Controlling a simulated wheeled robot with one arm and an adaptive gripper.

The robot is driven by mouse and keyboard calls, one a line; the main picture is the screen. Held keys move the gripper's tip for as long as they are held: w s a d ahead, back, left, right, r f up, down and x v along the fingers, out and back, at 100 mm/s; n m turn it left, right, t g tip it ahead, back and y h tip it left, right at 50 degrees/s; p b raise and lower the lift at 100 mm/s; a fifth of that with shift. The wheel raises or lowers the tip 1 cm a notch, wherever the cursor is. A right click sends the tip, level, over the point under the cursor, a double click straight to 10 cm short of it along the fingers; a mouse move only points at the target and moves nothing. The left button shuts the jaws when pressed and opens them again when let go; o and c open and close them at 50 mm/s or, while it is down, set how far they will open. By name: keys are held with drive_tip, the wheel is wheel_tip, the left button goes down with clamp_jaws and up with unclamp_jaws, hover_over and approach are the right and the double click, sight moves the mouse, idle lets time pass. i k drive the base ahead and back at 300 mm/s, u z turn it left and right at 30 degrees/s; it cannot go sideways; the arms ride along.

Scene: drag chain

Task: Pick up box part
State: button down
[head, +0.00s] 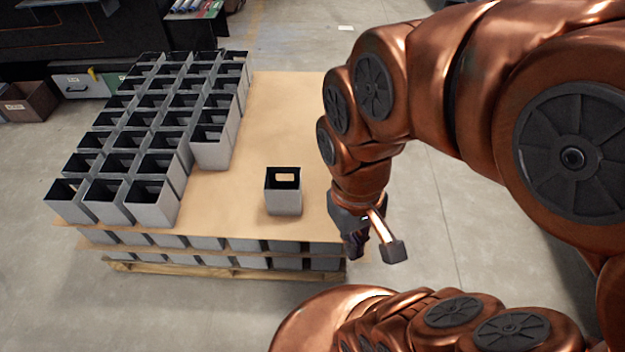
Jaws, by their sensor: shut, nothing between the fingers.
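A single grey open-topped box part (283,202) stands upright near the front right of the brown sheet, with an oval slot in its wall. Many like boxes (160,205) stand in tight rows on the left of the sheet. My gripper (375,248) is off the right front edge of the stack, to the right of the single box and apart from it. It is shut and empty. Its far finger is partly hidden.
Bins (82,86) stand at the back left. Grey floor around the pallet is open.

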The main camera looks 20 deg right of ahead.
sight(283, 197)
drive_tip(key=u, duration=2.55)
drive_tip(key=k, duration=1.5)
drive_tip(key=z, duration=0.4)
